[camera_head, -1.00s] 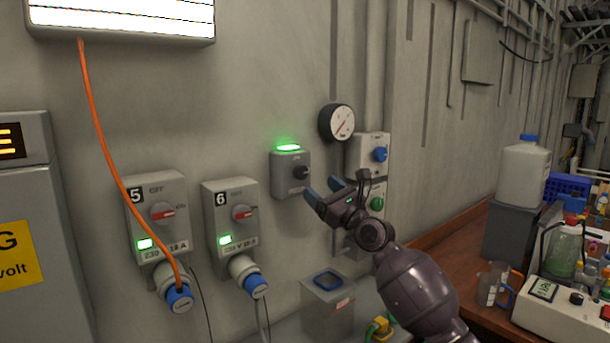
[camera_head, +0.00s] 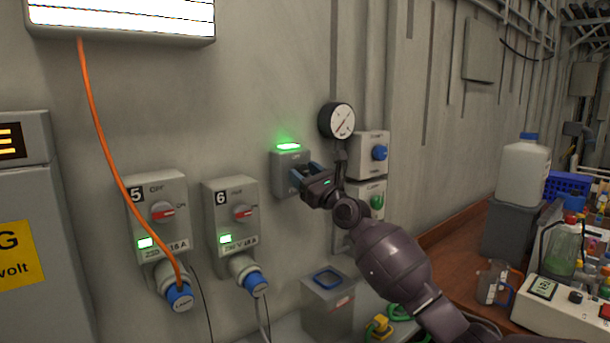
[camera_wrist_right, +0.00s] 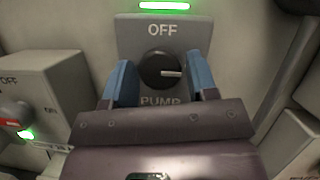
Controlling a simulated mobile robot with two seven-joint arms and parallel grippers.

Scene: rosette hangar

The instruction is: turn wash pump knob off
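The pump box (camera_head: 285,163) is a grey wall unit with a lit green lamp (camera_head: 288,146) on top. In the right wrist view its black round knob (camera_wrist_right: 160,70) shows between the words OFF above and PUMP below. The knob's white pointer line points right. My right gripper (camera_head: 304,176) is at the front of the box, and its fingers hide the knob in the head view. In the right wrist view the blue fingers of the gripper (camera_wrist_right: 162,82) stand open, one on each side of the knob, with gaps beside it. My left gripper is not in view.
A pressure gauge (camera_head: 337,121) and a box with a blue knob (camera_head: 372,154) are close right of the pump box. A green knob (camera_head: 376,202) sits below. Socket units 5 (camera_head: 158,205) and 6 (camera_head: 231,212) are to the left. A bench with bottles stands right.

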